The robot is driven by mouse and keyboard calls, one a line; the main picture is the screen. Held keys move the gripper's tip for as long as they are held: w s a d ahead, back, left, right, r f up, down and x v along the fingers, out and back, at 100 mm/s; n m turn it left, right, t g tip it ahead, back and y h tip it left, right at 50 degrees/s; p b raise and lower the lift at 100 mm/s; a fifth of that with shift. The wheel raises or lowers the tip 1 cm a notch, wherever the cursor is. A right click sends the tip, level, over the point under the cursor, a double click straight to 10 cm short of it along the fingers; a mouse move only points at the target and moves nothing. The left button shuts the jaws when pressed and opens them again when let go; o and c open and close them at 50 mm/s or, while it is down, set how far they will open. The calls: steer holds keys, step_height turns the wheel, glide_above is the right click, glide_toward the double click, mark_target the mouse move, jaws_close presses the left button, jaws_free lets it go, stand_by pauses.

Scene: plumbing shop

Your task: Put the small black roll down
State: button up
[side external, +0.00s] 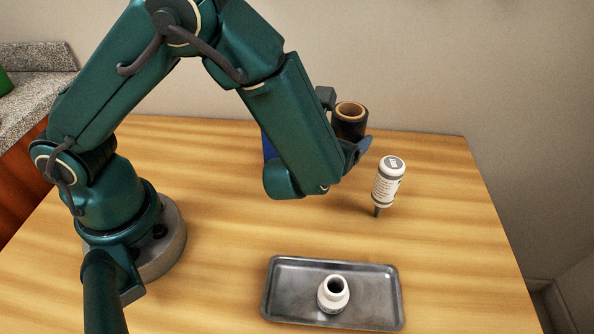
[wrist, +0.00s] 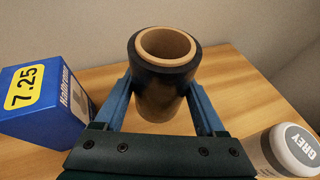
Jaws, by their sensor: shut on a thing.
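The small black roll (wrist: 162,90) is a dark cylinder with a tan cardboard core, standing roughly upright between the blue fingers of my gripper (wrist: 164,108) in the wrist view. My gripper is shut on it. In the side view the roll (side external: 350,119) shows behind the end of my arm, which hides part of it, and my gripper (side external: 352,145) is over the far part of the wooden table. I cannot tell whether the roll's bottom touches the table.
A white bottle with a dark tip (side external: 388,183) stands right of my gripper. A blue box (wrist: 42,104) marked 7.25 is at the left in the wrist view. A metal tray (side external: 282,290) holding a white fitting (side external: 333,295) lies in front. The table's right side (side external: 455,230) is clear.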

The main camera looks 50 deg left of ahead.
steer(key=shift+f, duration=1.95)
steer(key=shift+f, duration=0.15)
steer(key=o, duration=1.5)
steer(key=v, duration=0.7)
steer(key=shift+s+d, duration=0.1)
steer(key=shift+s, duration=0.15)
steer(key=shift+r, duration=0.2)
